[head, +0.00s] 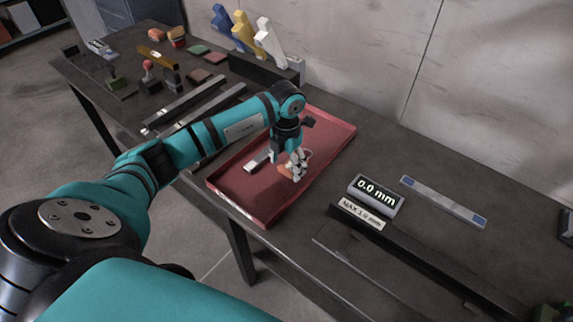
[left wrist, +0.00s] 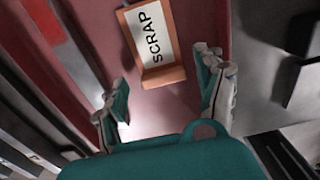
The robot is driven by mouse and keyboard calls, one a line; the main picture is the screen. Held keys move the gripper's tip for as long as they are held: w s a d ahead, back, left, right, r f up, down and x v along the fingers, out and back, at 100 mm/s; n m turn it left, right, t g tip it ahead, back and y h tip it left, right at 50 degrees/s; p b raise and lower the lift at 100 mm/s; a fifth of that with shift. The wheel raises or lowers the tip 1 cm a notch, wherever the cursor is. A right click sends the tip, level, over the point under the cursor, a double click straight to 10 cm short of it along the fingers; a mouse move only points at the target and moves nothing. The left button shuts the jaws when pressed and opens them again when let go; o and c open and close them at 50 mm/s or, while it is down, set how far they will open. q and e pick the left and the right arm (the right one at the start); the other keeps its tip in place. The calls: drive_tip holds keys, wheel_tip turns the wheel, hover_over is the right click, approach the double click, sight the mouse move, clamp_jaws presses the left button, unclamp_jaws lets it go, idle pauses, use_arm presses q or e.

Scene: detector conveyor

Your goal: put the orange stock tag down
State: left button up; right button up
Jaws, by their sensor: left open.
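The orange stock tag (head: 285,169) is in the red tray (head: 226,197), partly hidden behind my left gripper (head: 294,170) in the head view. In the left wrist view the orange tag (left wrist: 165,78) has a white label reading SCRAP and appears to lie on the tray's red floor. My left gripper is open, its fingers (left wrist: 163,84) spread on either side below the tag, with a gap to it on both sides. My right gripper is in neither view.
A display (head: 376,194) reading 0.0 mm and a grey bar (head: 443,201) with blue ends are right of the tray. Dark rails (head: 200,106) lie left of it. Stamps and coloured blocks stand at the far left, with blue, yellow and white pieces by the wall.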

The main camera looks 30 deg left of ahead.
use_arm(q)
wheel_tip(320, 180, up, 12)
drive_tip(key=b, duration=0.2)
drive_tip(key=shift+f, duration=0.25)
drive_tip(key=shift+f, duration=0.1)
